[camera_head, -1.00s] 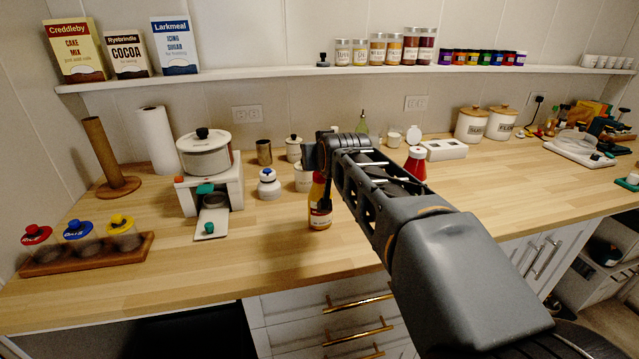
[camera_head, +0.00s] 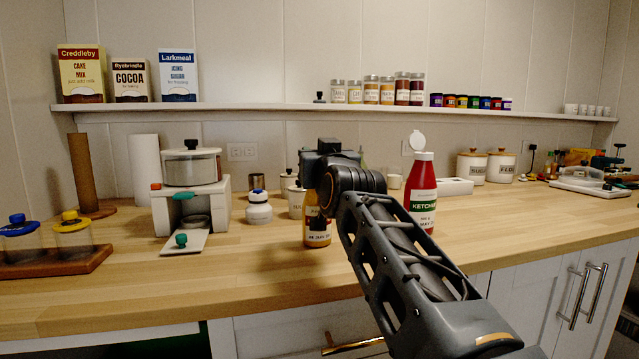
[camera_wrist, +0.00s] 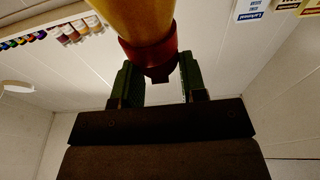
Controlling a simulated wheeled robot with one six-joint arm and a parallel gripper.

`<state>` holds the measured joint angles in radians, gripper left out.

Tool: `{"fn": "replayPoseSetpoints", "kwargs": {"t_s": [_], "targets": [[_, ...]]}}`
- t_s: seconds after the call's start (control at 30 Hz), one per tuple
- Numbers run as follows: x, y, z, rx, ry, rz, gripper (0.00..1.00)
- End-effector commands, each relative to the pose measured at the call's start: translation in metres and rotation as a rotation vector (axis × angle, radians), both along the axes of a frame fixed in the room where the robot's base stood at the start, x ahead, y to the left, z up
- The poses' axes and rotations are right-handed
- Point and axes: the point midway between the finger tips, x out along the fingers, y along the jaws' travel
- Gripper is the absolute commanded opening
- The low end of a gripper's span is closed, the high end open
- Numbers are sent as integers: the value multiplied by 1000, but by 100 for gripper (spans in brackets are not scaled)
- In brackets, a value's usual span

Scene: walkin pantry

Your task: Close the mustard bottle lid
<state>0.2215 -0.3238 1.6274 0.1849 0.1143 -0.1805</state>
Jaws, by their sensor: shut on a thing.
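The mustard bottle (camera_head: 316,229), yellow with a dark label, stands on the counter below my wrist. Its top is hidden there by my arm. In the wrist view the yellow bottle body (camera_wrist: 138,15) comes in from the top, and its red cap (camera_wrist: 150,58) points toward my palm. My gripper (camera_wrist: 157,72) has its two green fingers on either side of the red cap, shut on it. I cannot clearly see a raised lid on this bottle.
A red ketchup bottle (camera_head: 423,193) with its white lid (camera_head: 417,140) flipped open stands to the right. The counter front (camera_head: 200,285) is clear.

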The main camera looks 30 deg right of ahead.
Motion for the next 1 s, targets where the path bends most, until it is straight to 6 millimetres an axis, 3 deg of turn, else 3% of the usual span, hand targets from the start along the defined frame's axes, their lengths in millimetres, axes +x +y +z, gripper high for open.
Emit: {"fn": "replayPoseSetpoints", "kwargs": {"t_s": [0.03, 0.73, 0.77, 1.0], "targets": [[1, 0, -9, -1, -5, 0, 15], [0, 0, -4, -9, -44, 1, 15], [0, 0, -4, -9, -44, 1, 41], [-1, 0, -3, -10, -48, 0, 64]]}}
